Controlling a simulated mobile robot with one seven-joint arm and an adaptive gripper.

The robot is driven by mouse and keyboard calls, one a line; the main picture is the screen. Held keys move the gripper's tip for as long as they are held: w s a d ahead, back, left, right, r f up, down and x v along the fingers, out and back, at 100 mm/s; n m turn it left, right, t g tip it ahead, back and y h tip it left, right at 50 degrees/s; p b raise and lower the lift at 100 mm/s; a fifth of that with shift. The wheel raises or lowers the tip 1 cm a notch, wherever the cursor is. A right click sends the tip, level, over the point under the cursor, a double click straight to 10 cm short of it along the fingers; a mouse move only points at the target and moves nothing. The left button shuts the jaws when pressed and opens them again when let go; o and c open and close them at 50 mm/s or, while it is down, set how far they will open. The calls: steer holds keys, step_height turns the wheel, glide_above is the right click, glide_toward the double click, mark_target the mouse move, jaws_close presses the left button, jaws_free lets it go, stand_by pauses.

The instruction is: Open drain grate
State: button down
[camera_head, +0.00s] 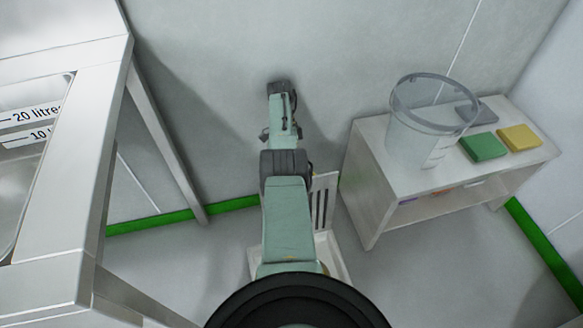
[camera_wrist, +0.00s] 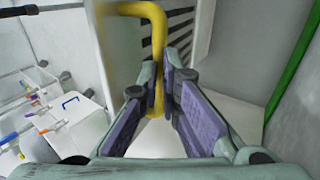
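The drain grate (camera_head: 331,186) is a pale slotted panel, partly hidden behind my arm in the head view. It appears raised, standing steeply above its pale floor frame (camera_head: 340,264). In the wrist view its dark slots (camera_wrist: 182,38) show beyond the fingers. A bent yellow handle (camera_wrist: 156,30) runs down from the top of the wrist view between the fingertips. My gripper (camera_wrist: 164,82) is closed around this handle, with little gap beside it. In the head view my arm covers the gripper and the handle.
A low white shelf unit (camera_head: 362,208) stands right of the grate, with a clear bucket (camera_head: 415,135) and green (camera_head: 482,147) and yellow (camera_head: 519,138) pads on top. A steel table (camera_head: 75,170) stands at left. Grey floor is clear between them and along the wall.

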steer(key=x, duration=0.2)
steer(key=shift+d+f, duration=0.15)
steer(key=shift+f, duration=0.05)
steer(key=c, duration=1.7)
jaws_free()
steer(key=shift+o, duration=0.2)
steer(key=shift+f, duration=0.25)
steer(key=shift+r+p, duration=0.3)
steer(key=shift+r, duration=0.05)
